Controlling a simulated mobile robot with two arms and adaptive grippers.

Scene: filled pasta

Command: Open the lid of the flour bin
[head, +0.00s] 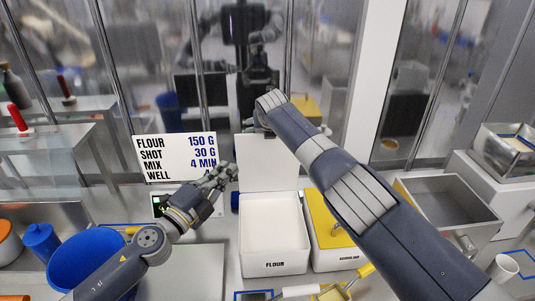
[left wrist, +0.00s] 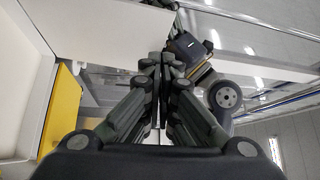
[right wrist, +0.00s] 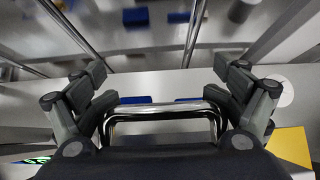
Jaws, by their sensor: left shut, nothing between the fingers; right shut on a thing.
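The flour bin (head: 273,271) is a white box with FLOUR on its front, in the middle of the head view. Its top is open and its pale inside shows. Its white lid (head: 272,165) stands raised, about upright, at the back of the bin. In the right wrist view my right gripper (right wrist: 165,85) is shut on a chrome handle (right wrist: 165,113). My left gripper (head: 226,174) is shut and empty, left of the lid; its closed fingers show in the left wrist view (left wrist: 160,65).
The semolina bin with a yellow lid (head: 322,215) stands right of the flour bin. A recipe sign (head: 177,157) stands behind my left gripper. A blue tub (head: 85,265) is at the left, a metal container (head: 450,205) at the right. Glass panels close off the back.

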